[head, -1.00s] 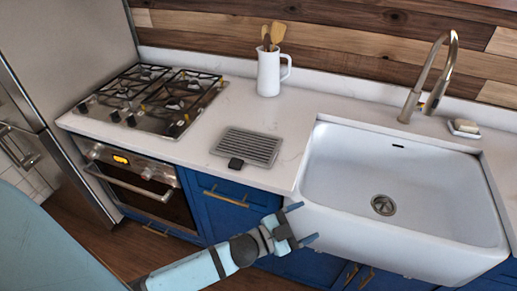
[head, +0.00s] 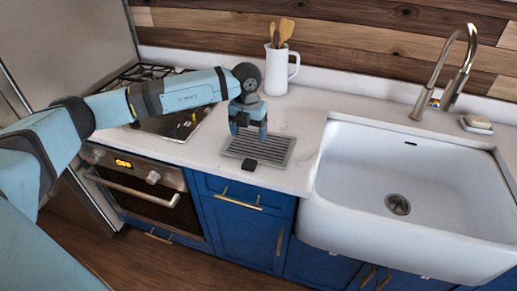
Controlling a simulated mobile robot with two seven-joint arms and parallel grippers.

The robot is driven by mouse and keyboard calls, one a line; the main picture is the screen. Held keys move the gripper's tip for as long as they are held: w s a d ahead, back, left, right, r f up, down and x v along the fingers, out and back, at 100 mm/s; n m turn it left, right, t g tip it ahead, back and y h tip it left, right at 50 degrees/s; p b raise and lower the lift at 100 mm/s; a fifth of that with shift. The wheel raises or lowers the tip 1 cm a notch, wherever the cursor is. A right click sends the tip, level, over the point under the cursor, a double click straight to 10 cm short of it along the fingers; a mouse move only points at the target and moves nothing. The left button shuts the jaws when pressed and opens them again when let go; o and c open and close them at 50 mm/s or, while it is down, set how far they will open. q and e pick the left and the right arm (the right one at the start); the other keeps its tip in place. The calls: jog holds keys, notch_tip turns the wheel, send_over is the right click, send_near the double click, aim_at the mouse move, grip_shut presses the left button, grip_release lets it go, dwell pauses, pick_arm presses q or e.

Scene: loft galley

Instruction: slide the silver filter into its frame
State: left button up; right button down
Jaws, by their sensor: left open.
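The silver filter (head: 272,151), a flat slatted grey panel, lies on the white counter between the stove and the sink. A small dark block (head: 250,164) sits at its front edge. My left gripper (head: 248,134) points down over the back part of the filter, with its fingers apart and nothing seen between them. It hides part of the filter's back edge, and I cannot tell whether the fingertips touch it. The filter's frame is not in view. My right gripper is not in view.
A white jug (head: 275,74) with wooden utensils stands close behind my left gripper. The gas stove (head: 178,126) is to the left, partly behind my arm. The white sink (head: 400,160) and tap (head: 455,75) are to the right. A soap dish (head: 477,125) sits at the far right.

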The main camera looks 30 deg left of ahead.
pick_arm(q)
jog(key=p, duration=0.1)
send_over(248, 165)
jog(key=f, duration=0.8)
jog(key=shift+w+f, duration=0.1)
jog(key=shift+w, duration=0.1)
jog(key=shift+s+f+p, duration=0.2)
jog(key=shift+f+p, duration=0.65)
jog(key=shift+f, duration=1.8)
jog(key=c, duration=1.1)
jog(key=shift+r, duration=0.15)
